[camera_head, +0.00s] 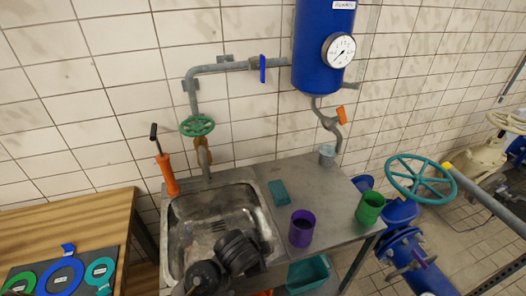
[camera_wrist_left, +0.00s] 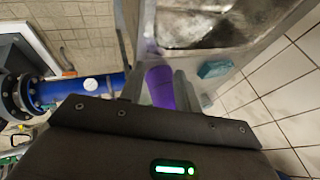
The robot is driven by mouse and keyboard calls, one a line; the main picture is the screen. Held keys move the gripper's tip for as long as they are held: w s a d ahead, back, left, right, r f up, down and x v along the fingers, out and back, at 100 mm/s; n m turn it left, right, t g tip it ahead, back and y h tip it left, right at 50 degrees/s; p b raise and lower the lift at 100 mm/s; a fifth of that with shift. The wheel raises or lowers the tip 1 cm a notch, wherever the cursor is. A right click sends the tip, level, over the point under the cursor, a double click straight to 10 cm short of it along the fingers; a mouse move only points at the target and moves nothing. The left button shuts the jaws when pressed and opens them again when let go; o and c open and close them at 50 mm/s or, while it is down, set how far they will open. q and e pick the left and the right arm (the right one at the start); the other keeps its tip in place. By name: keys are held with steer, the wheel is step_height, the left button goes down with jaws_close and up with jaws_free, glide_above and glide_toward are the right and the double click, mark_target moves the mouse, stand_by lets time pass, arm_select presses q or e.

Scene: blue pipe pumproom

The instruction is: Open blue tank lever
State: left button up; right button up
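The blue tank (camera_head: 318,50) hangs on the tiled wall and has a round white gauge (camera_head: 338,50). A blue lever (camera_head: 262,69) stands upright on the grey pipe left of the tank. An orange lever (camera_head: 341,117) sits on the pipe below the tank. In the left wrist view, the two grey fingers of my left gripper (camera_wrist_left: 166,92) stand apart. A purple cup (camera_wrist_left: 160,80) shows in the gap, and I cannot tell whether it is between or beyond them. My left gripper's fingertips do not show in the head view. My right gripper is out of view.
On the counter stand the purple cup (camera_head: 302,228), a green cup (camera_head: 370,208), a grey cup (camera_head: 327,155) and a teal block (camera_head: 279,192). A green handwheel (camera_head: 197,126) and large teal wheel (camera_head: 420,180) stick out.

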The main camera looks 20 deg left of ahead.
arm_select(q)
steer(key=w+d+r+m+t+y, duration=0.1)
steer(key=w+d+r+m, duration=0.1)
steer(key=w+r+m, duration=0.3)
steer(key=w+d+r+m+t+y, duration=0.1)
steer(key=w+d+r+m, duration=0.15)
steer(key=w, duration=0.45)
steer(key=m+t+y, duration=0.7)
steer(key=m+y, duration=0.2)
steer(key=m, duration=0.1)
glide_toward(264, 61)
steer(key=p+x, duration=0.5)
steer(key=x, duration=0.5)
steer(key=shift+p, duration=0.35)
steer(key=shift+w+a+f, duration=0.15)
steer(key=shift+w+a, duration=0.1)
steer(key=shift+w, duration=0.2)
steer(key=shift+c, duration=0.4)
jaws_close()
